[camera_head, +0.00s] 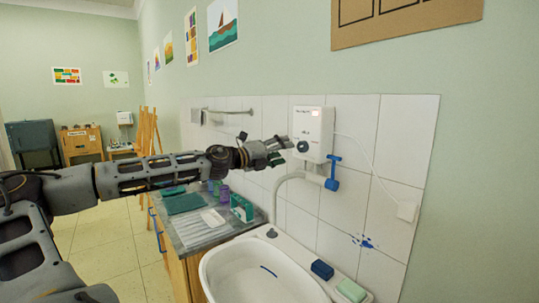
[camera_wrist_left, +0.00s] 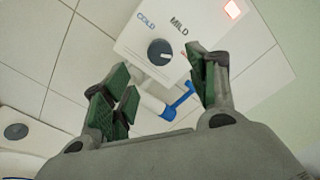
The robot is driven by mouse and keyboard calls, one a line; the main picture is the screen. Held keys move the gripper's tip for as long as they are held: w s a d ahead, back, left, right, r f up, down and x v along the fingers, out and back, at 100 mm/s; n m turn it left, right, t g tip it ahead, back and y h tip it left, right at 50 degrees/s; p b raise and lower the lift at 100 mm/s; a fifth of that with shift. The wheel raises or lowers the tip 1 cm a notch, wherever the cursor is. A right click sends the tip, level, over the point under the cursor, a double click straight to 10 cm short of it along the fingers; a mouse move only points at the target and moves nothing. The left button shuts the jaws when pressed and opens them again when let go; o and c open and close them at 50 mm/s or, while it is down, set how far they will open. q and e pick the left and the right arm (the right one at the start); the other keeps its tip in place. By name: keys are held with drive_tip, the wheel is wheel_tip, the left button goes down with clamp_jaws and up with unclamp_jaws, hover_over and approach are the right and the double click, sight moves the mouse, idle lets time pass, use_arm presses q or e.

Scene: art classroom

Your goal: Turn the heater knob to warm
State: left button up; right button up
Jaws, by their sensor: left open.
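The heater (camera_head: 314,122) is a white box on the tiled wall, with a lit red display at its top. Its dark round knob (camera_head: 303,146) sits on the front face. In the left wrist view the knob (camera_wrist_left: 160,52) has a small pale mark, but its setting is hard to read. The labels COLD and MILD show beside it; I see no WARM label. My left gripper (camera_head: 281,151) is open just left of the heater, its green-padded fingers pointing at it. In the wrist view the knob lies beyond the gap between the fingers (camera_wrist_left: 160,85), apparently untouched.
A blue-handled valve (camera_head: 333,174) and a pipe hang below the heater. A white basin (camera_head: 262,272) stands underneath, with blue and green blocks on its rim. A counter (camera_head: 190,232) with a green box (camera_head: 241,207) lies below my left arm. A towel rail is left on the wall.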

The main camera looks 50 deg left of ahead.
use_arm(q)
drive_tip(key=s, duration=0.4)
drive_tip(key=shift+s+a, duration=0.25)
drive_tip(key=shift+f, duration=0.1)
idle(0.9)
